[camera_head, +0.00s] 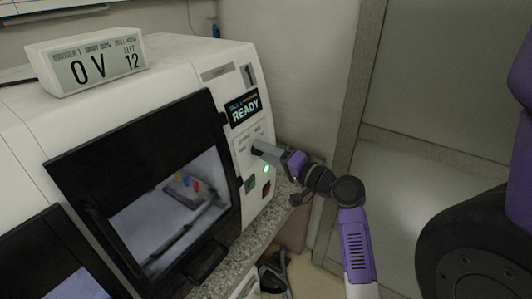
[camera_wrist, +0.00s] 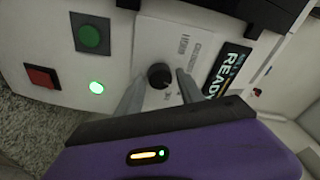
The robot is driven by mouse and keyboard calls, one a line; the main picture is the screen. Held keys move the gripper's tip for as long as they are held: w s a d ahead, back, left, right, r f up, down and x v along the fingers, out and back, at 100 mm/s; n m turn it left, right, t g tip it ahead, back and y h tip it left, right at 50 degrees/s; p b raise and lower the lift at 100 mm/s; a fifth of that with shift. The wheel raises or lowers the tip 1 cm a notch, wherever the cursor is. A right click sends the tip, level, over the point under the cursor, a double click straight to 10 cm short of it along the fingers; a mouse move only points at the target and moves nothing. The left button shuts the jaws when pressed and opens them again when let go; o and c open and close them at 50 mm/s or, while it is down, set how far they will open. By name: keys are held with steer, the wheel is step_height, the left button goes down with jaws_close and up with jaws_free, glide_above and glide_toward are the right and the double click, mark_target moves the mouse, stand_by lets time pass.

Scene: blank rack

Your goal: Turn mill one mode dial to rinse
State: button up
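Mill one is the white machine (camera_head: 185,65) with a dark-framed window and a large "1" on its upper right. Its black round mode dial (camera_wrist: 159,76) sits on a light label plate in the wrist view. The label words are too small to read surely. My gripper (camera_wrist: 156,88) has its two grey fingers apart, one on each side of the dial. I cannot tell whether the fingers touch it. In the head view my gripper (camera_head: 262,150) reaches the panel from the right and hides most of the dial.
A "READY" display (camera_head: 243,108) is above the dial. A green button (camera_wrist: 90,37), a red button (camera_wrist: 42,76) and a lit green lamp (camera_wrist: 96,87) are beside it. A readout box (camera_head: 90,62) stands on top. A wall and door frame are at the right.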

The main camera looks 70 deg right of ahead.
steer(key=shift+o, duration=0.4)
steer(key=b+v, duration=0.2)
steer(key=v, duration=0.5)
steer(key=shift+s+a, duration=0.15)
steer(key=shift+s, duration=0.25)
